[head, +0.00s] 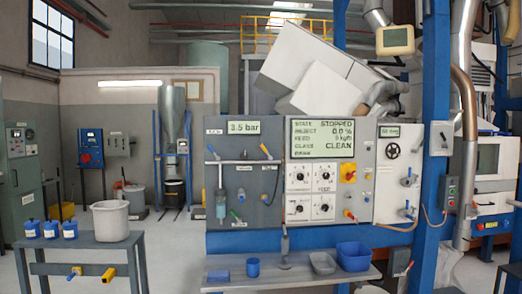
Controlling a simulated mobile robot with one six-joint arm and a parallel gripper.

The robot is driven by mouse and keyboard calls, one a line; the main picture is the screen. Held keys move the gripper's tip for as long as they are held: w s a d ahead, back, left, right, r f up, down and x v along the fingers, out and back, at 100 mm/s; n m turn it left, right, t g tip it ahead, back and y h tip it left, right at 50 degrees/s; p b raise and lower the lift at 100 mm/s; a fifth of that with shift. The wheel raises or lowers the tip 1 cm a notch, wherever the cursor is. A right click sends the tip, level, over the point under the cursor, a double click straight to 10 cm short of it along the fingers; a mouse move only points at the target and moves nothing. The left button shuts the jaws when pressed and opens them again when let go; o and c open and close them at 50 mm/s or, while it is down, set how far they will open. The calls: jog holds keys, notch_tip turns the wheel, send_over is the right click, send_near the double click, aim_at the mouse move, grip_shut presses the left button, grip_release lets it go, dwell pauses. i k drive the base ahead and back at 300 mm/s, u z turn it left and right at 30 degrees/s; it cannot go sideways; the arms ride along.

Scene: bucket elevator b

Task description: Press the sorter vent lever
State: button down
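The sorter control panel (300,125) stands in the middle of the head view. Its left grey section carries several small levers: a blue one (213,153) at upper left, an orange one (266,151) at upper right, and a green one (237,217) low down. The right section has a black handwheel (392,151) and blue-handled valves (407,211). The labels are too small to read, so I cannot tell which lever is the sorter vent lever. The display (325,138) reads STOPPED, and a smaller one (243,127) reads 3.5 bar. I cannot make out my gripper.
A shelf (225,284) below the panel holds blue tubs (354,257) and a grey tray (322,263). A side table (75,243) at left bears a bucket (110,220) and blue bottles (51,230). A blue column (433,120) rises at right. Floor shows between table and panel.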

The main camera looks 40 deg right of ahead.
aim_at(270, 158)
jog(key=u, duration=0.05)
jog(key=i, duration=1)
jog(key=z, duration=0.05)
